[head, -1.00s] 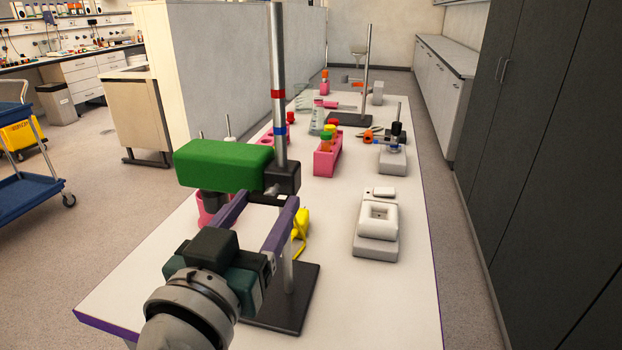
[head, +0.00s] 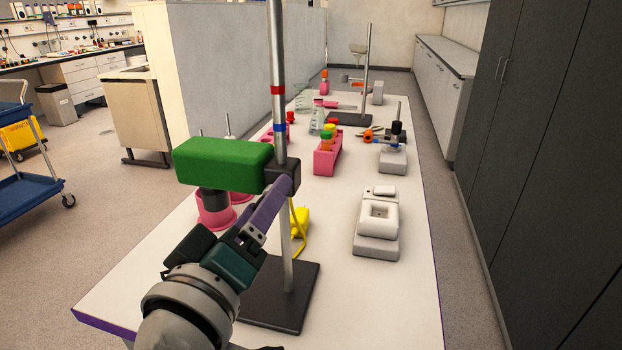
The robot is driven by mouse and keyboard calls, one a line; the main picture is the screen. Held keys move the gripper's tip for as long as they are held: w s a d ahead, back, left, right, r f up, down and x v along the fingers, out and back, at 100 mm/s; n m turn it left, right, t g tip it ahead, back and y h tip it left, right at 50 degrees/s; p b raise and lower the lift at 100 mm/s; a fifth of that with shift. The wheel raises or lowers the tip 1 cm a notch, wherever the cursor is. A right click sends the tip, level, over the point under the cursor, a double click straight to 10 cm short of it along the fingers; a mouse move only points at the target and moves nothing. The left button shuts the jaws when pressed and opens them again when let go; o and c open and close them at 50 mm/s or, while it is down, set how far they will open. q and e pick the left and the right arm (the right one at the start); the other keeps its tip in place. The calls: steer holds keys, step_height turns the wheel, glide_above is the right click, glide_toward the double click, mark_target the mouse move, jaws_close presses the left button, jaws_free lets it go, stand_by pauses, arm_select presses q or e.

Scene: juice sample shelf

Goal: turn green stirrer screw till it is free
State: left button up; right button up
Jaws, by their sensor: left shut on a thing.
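The green stirrer (head: 222,165) is a green block with a dark motor part (head: 215,201) under it. A black clamp (head: 272,174) joins it to the upright metal rod (head: 278,55), which has a red and a blue band. My left gripper (head: 284,189) comes in from the bottom left, with its purple fingers at the front of the clamp. The fingers line up one behind the other and are shut on the stirrer screw. The screw itself is hidden behind the near finger. My right gripper is not in view.
The rod stands on a black base plate (head: 282,305) on the white table (head: 400,310). A yellow item (head: 300,226) is just behind the rod. Pink holders (head: 214,213) stand below the stirrer. A white device (head: 377,232) is to the right.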

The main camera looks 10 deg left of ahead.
arm_select(q)
steer(key=shift+r+n+b, duration=0.1)
steer(key=shift+n+b, duration=0.55)
steer(key=shift+n, duration=3.55)
steer(key=o, duration=1.4)
steer(key=s+b, duration=0.1)
steer(key=s, duration=0.9)
steer(key=shift+a, duration=0.15)
